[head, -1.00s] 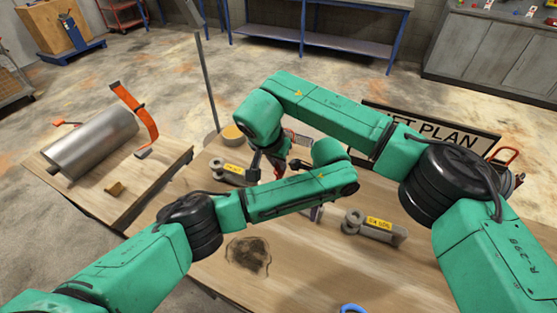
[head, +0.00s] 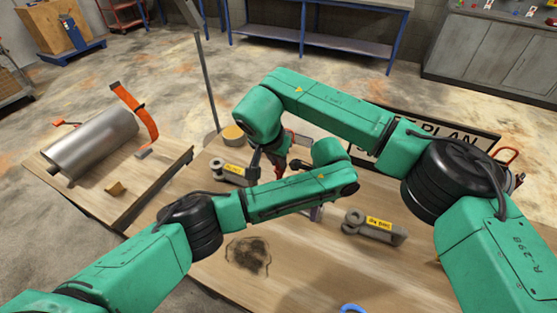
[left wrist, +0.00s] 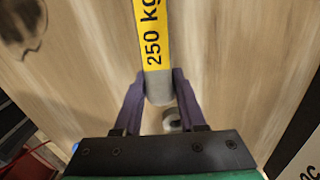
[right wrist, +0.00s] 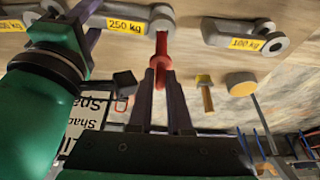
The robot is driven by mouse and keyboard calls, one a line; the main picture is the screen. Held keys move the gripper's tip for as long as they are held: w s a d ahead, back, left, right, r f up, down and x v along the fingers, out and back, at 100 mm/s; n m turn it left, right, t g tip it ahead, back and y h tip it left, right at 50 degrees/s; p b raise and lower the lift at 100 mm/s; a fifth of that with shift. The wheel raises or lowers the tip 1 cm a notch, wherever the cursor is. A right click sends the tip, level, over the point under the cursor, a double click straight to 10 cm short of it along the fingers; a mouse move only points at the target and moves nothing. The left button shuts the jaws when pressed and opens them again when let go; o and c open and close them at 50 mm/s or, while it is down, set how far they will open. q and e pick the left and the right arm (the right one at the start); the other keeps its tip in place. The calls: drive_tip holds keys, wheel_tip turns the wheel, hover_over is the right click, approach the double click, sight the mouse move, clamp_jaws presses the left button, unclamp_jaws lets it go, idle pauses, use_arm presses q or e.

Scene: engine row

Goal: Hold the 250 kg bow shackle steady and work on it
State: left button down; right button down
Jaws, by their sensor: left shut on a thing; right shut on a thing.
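The 250 kg bow shackle (left wrist: 158,92) is grey with a yellow band. My left gripper (left wrist: 159,80) is shut on it, one purple finger on each side. The shackle also shows in the right wrist view (right wrist: 160,20), near the top, with my left arm beside it. My right gripper (right wrist: 160,74) is shut on a red rod-like piece (right wrist: 161,48), whose far end meets the shackle's rounded end; whether it is inside the eye I cannot tell. In the head view my left forearm hides most of the shackle, and my right gripper (head: 281,172) is just beyond it.
A 100 kg shackle (right wrist: 245,38) lies to one side; another labelled shackle (head: 385,232) lies at the right. A yellow-topped peg (right wrist: 204,92), a round disc (right wrist: 242,84) and a dark block (right wrist: 124,83) are close by. A lift plan board (head: 440,130) stands behind. The front tabletop is mostly clear.

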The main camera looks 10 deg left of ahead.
use_arm(q)
drive_tip(key=shift+f, duration=0.15)
idle(0.9)
idle(0.4)
idle(1.7)
idle(2.2)
idle(0.4)
drive_tip(key=shift+c, duration=2)
unclamp_jaws()
